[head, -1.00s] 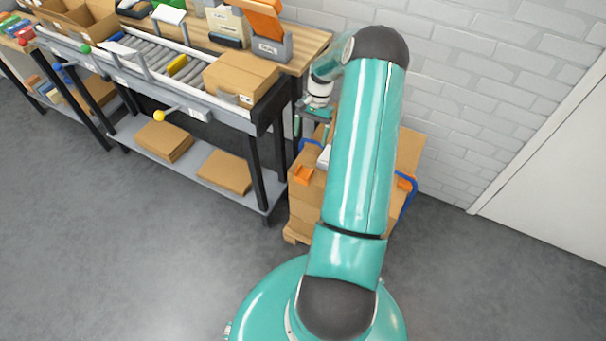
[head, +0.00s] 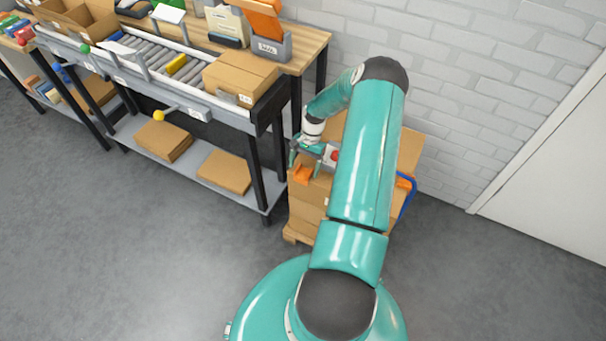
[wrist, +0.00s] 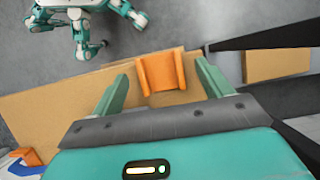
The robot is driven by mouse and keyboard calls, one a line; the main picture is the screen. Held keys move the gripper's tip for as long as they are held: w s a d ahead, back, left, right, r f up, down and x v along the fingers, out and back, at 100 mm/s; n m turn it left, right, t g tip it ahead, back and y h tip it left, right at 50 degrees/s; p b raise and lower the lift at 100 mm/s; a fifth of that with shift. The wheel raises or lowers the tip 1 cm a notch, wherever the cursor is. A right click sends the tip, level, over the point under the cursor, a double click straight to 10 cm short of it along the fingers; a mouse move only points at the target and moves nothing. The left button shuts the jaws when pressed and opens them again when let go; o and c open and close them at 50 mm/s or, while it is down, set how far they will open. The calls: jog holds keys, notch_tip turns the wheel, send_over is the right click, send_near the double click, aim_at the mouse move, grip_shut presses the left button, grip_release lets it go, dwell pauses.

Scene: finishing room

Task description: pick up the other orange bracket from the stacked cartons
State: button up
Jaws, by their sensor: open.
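An orange bracket (head: 302,173) lies on top of the stacked cartons (head: 308,207), near their front left edge. In the wrist view the bracket (wrist: 161,72) is U-shaped, with a flat middle and raised sides, and sits at the carton edge. My gripper (head: 304,162) is open and empty above it. In the wrist view the bracket shows between the fingers (wrist: 161,80), a little beyond their tips, with a gap on each side. A second orange piece (head: 404,183) shows at the right of the cartons, partly hidden by my arm.
A blue handle (head: 407,200) stands at the cartons' right side. The roller conveyor bench (head: 255,118) is close on the left, with a carton (head: 240,78) at its end and flat cartons (head: 224,172) on its lower shelf. A brick wall is behind. The floor in front is clear.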

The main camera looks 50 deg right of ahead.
jog(key=shift+a+f, duration=0.25)
jog(key=shift+f, duration=0.35)
jog(key=c, duration=1.1)
jog(key=shift+o, duration=0.2)
jog(key=shift+r, duration=0.15)
